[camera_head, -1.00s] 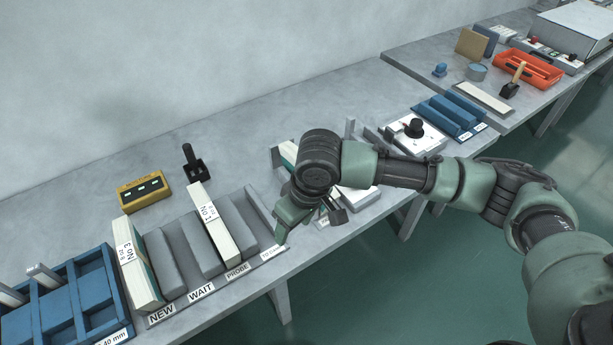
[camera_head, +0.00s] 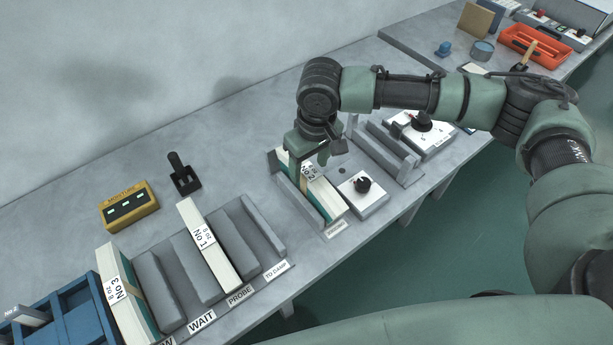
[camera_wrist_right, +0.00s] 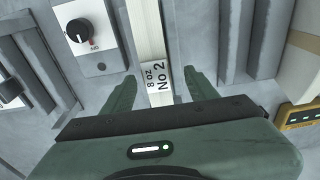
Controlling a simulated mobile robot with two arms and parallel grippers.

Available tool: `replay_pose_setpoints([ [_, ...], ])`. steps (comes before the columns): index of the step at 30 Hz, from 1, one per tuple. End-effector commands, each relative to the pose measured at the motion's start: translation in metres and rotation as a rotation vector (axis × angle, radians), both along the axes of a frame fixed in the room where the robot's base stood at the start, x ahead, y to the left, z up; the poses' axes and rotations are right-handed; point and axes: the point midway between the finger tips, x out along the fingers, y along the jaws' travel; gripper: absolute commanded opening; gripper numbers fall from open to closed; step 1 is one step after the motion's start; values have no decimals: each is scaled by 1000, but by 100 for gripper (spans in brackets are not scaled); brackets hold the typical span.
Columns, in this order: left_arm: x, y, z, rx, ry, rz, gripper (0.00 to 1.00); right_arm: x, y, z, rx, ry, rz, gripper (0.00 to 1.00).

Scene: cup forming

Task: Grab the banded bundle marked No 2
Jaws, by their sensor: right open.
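The banded bundle marked No 2 (camera_head: 325,200) is a pale block with a white label, standing between grey walls right of the long rack. In the right wrist view the bundle (camera_wrist_right: 148,28) runs up the middle, its "8 oz No 2" label facing the camera. My right gripper (camera_head: 309,160) is over the bundle's label end. In the right wrist view the gripper (camera_wrist_right: 158,78) is open, one finger to each side of the bundle, with gaps visible. How deep the fingertips reach is hard to tell. My left gripper is not in view.
Bundle No 1 (camera_head: 207,242) and bundle No 3 (camera_head: 122,295) stand in the labelled grey rack to the left. A white box with a black knob (camera_head: 363,187) sits close to the right of bundle No 2. A yellow box (camera_head: 129,206) lies behind the rack.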

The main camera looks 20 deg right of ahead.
Motion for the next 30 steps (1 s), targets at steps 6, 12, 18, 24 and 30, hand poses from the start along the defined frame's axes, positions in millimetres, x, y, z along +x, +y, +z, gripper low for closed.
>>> replay_pose_setpoints([
  [6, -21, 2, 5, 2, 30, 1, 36, 4, -1, -24, -2, 2, 1, 58],
  [12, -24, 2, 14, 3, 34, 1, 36, 11, -3, -53, -2, 3, 1, 58],
  [18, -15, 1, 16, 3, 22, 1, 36, 13, -2, -69, -1, 1, 2, 58],
  [24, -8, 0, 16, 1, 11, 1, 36, 12, -2, -69, -1, 1, 2, 55],
  [30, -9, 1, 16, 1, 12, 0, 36, 12, -2, -69, -1, 1, 2, 0],
])
